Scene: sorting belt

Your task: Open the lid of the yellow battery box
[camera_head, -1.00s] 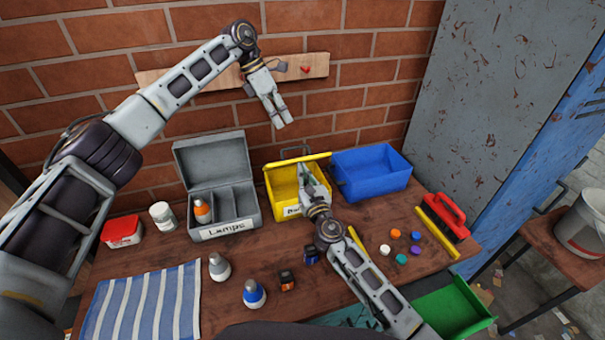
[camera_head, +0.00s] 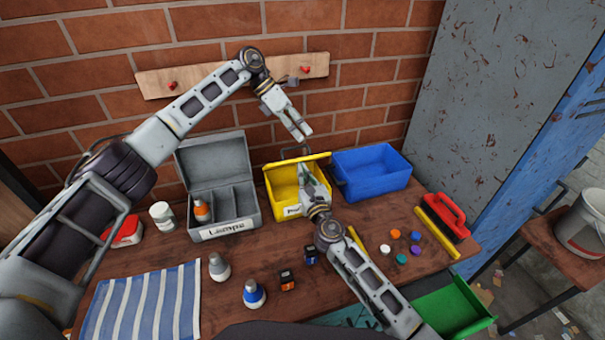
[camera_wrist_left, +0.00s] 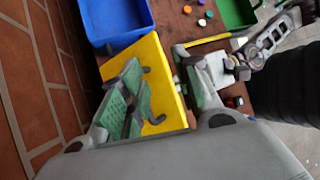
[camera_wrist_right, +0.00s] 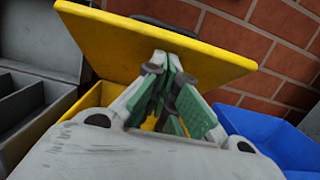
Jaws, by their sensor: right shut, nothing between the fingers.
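The yellow battery box (camera_head: 283,204) stands on the bench between the grey case and the blue bin. Its yellow lid (camera_head: 297,161) is raised and tilted, and the inside shows below it. My right gripper (camera_head: 304,172) is shut and empty at the box's front opening. In the right wrist view its fingertips (camera_wrist_right: 172,75) are under the lid (camera_wrist_right: 160,38); contact is unclear. My left gripper (camera_head: 303,134) is open and empty above and behind the lid. In the left wrist view the lid (camera_wrist_left: 160,75) lies beyond its spread fingers (camera_wrist_left: 165,85).
The grey lamp case (camera_head: 222,204) stands open at the left, the blue bin (camera_head: 371,172) close at the right. The brick wall (camera_head: 345,95) and a wooden peg board (camera_head: 200,77) are behind. Small bottles and coloured caps lie in front.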

